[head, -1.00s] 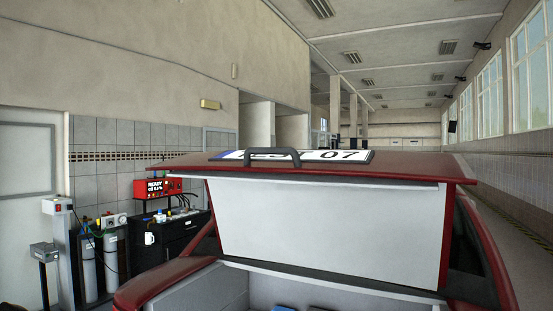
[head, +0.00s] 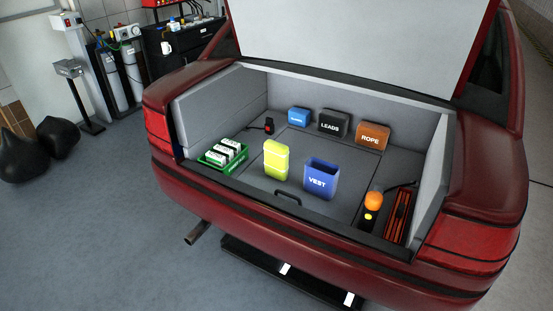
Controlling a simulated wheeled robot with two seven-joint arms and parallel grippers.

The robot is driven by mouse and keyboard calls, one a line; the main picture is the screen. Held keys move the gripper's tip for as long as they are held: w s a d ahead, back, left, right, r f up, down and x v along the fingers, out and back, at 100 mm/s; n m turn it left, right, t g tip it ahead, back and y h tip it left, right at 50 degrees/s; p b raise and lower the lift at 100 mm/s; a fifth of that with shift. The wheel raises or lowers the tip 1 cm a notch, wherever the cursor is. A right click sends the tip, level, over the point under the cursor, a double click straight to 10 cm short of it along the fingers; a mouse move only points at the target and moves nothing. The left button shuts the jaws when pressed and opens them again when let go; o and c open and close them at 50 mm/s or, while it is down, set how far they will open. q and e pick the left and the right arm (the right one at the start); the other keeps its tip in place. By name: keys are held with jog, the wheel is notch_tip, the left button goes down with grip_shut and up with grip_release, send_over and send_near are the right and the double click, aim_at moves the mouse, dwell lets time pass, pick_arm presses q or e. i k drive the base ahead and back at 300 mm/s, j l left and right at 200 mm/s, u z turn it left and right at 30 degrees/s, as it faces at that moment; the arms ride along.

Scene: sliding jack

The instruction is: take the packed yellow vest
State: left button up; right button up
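The packed yellow vest (head: 276,160) is a bright yellow-green upright bundle. It stands on the boot floor near the middle, to the left of a blue open-topped box labelled VEST (head: 318,182). A small gap separates the two at floor level. Neither of my grippers shows in the head view.
The red car's boot is open, with its front sill (head: 287,213) nearest me. A green crate of white bottles (head: 223,154) sits left. An orange-topped lamp (head: 372,205) and a red tray (head: 398,217) sit right. Blue, LEADS (head: 333,123) and ROPE (head: 372,136) bags stand behind.

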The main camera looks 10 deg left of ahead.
aim_at(275, 161)
jog(key=i+j+z, duration=0.15)
jog(key=i+j, duration=0.15)
jog(key=i+j+z, duration=0.15)
jog(key=i+j, duration=0.15)
jog(key=i+j+z, duration=0.15)
jog(key=j, duration=0.35)
jog(key=i+j+z, duration=0.15)
jog(key=i+j, duration=0.15)
jog(key=j, duration=0.15)
